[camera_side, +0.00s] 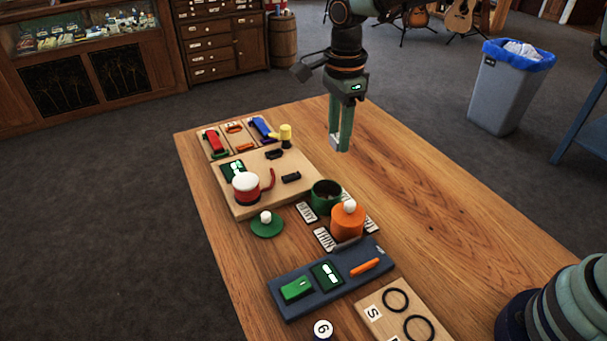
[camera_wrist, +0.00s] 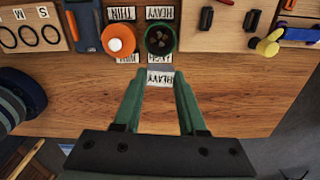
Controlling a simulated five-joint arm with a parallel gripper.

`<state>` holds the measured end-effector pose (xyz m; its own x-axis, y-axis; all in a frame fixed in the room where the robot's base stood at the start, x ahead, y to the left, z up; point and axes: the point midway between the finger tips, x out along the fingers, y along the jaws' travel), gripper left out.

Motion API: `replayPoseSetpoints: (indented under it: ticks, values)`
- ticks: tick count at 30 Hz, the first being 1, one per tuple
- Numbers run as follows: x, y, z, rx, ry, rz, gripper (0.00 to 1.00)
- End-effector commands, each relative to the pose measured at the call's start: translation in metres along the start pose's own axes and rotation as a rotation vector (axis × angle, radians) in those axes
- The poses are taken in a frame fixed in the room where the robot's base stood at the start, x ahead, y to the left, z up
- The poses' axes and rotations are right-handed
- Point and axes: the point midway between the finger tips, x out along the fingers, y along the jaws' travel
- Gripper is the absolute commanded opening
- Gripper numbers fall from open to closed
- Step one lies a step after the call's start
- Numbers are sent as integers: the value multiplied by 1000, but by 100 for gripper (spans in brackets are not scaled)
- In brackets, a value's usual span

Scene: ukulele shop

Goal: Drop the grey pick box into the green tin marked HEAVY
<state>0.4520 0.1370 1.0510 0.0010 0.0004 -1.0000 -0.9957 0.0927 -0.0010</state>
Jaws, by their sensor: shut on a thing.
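My gripper (camera_side: 340,142) is shut on a small grey pick box (camera_side: 336,142), held above the bare tabletop. In the wrist view the box (camera_wrist: 160,69) sits between my green fingertips (camera_wrist: 161,75) and bears a white label that seems to read HEAVY. The green tin (camera_side: 326,197) stands open on the table, to the lower left of my gripper in the side view. In the wrist view the tin (camera_wrist: 160,38) lies just beyond the held box, with dark pieces inside and HEAVY labels beside it. Its probable lid, green with a white knob (camera_side: 267,224), lies apart.
An orange tin with a white knob (camera_side: 348,222) stands close beside the green tin. A blue tray (camera_side: 333,287) lies nearer the camera.

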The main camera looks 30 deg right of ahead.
Motion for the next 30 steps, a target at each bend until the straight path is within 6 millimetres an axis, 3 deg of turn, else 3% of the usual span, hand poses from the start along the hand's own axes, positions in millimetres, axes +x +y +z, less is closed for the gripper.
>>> replayPoseSetpoints:
  ticks: [15, 28, 29, 30]
  values:
    - [50, 0, -1, 0, 1, 3, 0]
    - [58, 0, 0, 0, 0, 1, 0]
    - [58, 0, 0, 0, 0, 1, 44]
    - [58, 0, 0, 0, 0, 1, 60]
